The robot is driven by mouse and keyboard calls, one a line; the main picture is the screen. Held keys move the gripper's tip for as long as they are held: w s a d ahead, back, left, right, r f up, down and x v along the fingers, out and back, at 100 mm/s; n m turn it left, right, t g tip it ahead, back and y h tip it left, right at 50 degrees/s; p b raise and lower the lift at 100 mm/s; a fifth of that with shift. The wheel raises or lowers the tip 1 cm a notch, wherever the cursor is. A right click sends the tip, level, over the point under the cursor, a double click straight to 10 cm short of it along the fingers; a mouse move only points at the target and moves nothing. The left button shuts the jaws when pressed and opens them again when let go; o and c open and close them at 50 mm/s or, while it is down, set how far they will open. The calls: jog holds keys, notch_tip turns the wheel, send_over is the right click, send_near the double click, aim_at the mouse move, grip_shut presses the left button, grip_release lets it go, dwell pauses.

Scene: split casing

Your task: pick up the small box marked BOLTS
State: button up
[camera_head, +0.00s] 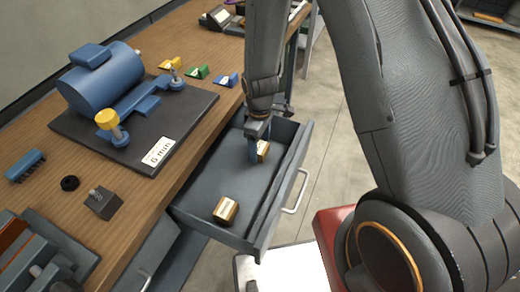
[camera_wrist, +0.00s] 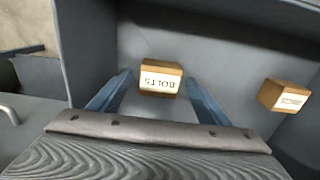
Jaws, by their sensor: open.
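The small box marked BOLTS (camera_wrist: 161,79) is brown with a white label and sits on the drawer floor in the wrist view. Its label reads upside down there. My gripper (camera_wrist: 160,82) is open, with one blue finger on each side of the box. In the head view the same box (camera_head: 263,149) shows partly behind my gripper (camera_head: 257,147), near the far end of the open drawer (camera_head: 200,195).
A second small brown box (camera_head: 226,210) lies nearer in the drawer; it also shows at the right of the wrist view (camera_wrist: 285,96). The drawer walls stand close around. A blue motor (camera_head: 102,78) sits on a dark plate on the wooden bench (camera_head: 190,45).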

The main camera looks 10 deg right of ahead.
jog(key=shift+f, duration=1)
jog(key=shift+c, duration=0.4)
jog(key=c, duration=1.2)
jog(key=shift+r, duration=0.1)
jog(key=shift+c, duration=0.2)
